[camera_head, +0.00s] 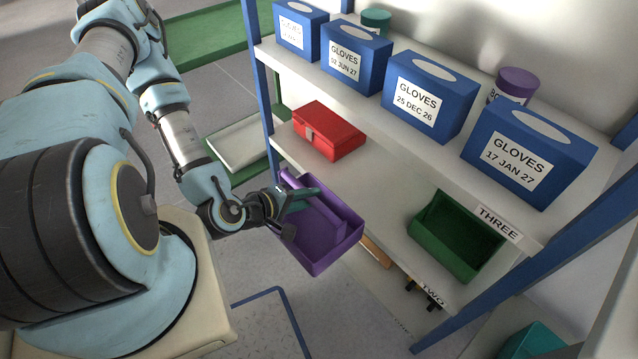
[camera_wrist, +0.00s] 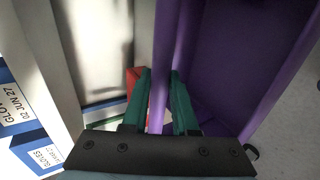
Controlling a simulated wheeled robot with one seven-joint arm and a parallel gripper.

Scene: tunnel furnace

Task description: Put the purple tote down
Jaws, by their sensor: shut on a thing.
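In the wrist view the green fingers (camera_wrist: 158,105) close on either side of the purple handle, and the tote (camera_wrist: 235,60) fills the right side. I cannot tell whether the tote's underside touches the shelf.
On the middle shelf (camera_head: 385,205) are a red box (camera_head: 316,131) and a green bin (camera_head: 455,238), with bare shelf between them. Several blue glove boxes (camera_head: 427,97) stand on the shelf above. Blue uprights (camera_head: 262,75) frame the rack. A lower shelf is labelled TWO.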

